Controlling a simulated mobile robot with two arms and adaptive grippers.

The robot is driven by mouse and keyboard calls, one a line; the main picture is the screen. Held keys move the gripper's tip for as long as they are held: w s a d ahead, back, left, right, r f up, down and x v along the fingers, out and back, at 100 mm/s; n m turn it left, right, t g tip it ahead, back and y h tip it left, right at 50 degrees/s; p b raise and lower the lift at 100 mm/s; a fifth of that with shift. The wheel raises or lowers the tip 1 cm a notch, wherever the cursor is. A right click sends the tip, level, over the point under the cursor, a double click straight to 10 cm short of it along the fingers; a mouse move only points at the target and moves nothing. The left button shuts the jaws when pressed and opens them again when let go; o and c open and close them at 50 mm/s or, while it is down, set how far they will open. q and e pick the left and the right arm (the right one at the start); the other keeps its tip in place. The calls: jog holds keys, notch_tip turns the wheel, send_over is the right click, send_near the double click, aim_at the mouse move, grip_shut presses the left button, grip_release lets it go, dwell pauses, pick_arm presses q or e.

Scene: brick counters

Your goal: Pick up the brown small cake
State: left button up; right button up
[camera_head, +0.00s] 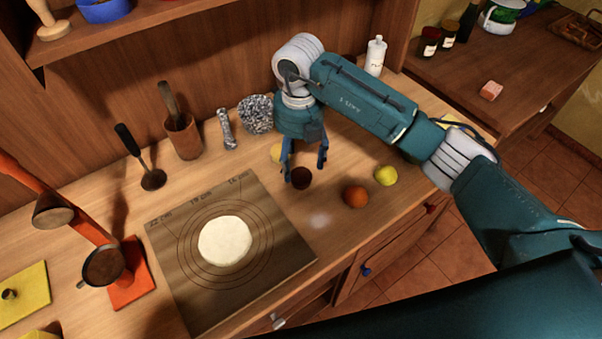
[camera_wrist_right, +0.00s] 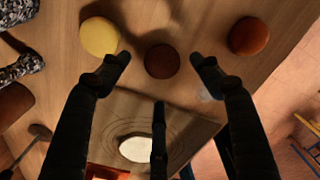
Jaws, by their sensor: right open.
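The small brown cake (camera_head: 301,179) is a dark round piece on the wooden counter, right of the baking board. My right gripper (camera_head: 304,170) points down over it with its fingers spread and empty. In the right wrist view the brown cake (camera_wrist_right: 162,61) lies between the two fingertips, with a gap on both sides. I cannot tell the exact height of the fingertips above the counter. My left gripper is not in view.
A yellow round cake (camera_head: 277,152) sits behind the brown one, partly hidden by my gripper. An orange-brown one (camera_head: 355,197) and another yellow one (camera_head: 386,176) lie to the right. A board with dough (camera_head: 225,241) lies left. A grey speckled object (camera_head: 256,114) stands behind.

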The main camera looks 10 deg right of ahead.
aim_at(301, 174)
jog(key=shift+f, duration=0.3)
jog(key=shift+f+p, duration=0.35)
jog(key=shift+p, duration=0.1)
jog(key=f+p, duration=0.1)
jog(key=f, duration=0.1)
jog(key=f+p, duration=0.1)
jog(key=f, duration=0.1)
jog(key=shift+s+d+f, duration=0.1)
jog(key=shift+d+f, duration=0.05)
jog(key=shift+d, duration=0.05)
jog(key=shift+f, duration=0.15)
jog(key=shift+c, duration=0.2)
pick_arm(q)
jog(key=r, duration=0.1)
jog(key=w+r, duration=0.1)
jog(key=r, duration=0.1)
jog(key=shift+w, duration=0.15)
pick_arm(e)
jog(key=c, duration=1.2)
